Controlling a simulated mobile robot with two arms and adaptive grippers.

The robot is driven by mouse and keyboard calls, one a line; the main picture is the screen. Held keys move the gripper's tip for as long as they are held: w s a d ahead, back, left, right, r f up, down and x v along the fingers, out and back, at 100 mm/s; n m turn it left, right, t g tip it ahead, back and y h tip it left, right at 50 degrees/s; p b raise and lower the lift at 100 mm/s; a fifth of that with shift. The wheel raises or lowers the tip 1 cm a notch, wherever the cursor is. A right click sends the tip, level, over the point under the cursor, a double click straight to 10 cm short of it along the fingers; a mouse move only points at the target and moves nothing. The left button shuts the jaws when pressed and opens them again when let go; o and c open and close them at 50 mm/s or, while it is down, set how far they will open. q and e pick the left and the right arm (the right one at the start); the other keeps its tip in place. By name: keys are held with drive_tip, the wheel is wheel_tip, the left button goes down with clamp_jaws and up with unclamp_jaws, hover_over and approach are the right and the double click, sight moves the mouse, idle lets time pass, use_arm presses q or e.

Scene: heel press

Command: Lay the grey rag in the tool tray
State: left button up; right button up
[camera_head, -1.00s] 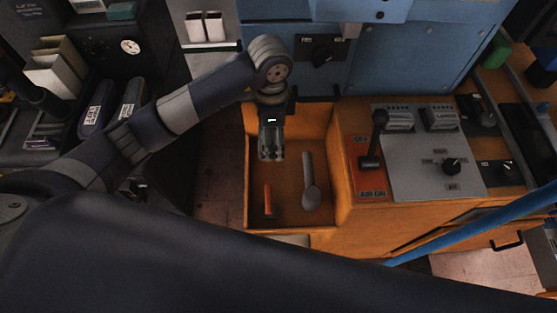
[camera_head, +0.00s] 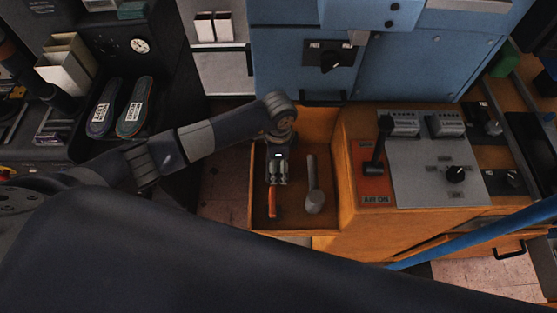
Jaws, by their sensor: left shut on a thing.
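The tool tray (camera_head: 256,222) is an orange wooden box, left of the control panel. A thin tool with an orange-red handle (camera_head: 272,208) lies in its left part, and a grey spoon-shaped tool (camera_head: 314,200) lies to the right of it. My left gripper (camera_head: 277,184) points down into the tray and is shut at the upper end of the orange-red tool; its fingers hide that end. I cannot make out the grey rag in this view. My right gripper is not in view.
The grey control panel (camera_head: 425,175) with a black lever (camera_head: 378,148) stands right of the tray. The blue machine (camera_head: 410,66) rises behind. Two insoles (camera_head: 132,107) lie on the dark shelf at the left. A blue bar (camera_head: 470,232) crosses at lower right.

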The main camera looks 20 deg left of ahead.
sight(279, 163)
use_arm(q)
drive_tip(key=shift+f, duration=0.2)
drive_tip(key=o, duration=0.9)
drive_tip(key=shift+r, duration=0.1)
wheel_tip(279, 163, up, 12)
drive_tip(key=shift+r+b, duration=0.2)
drive_tip(key=shift+b, duration=0.35)
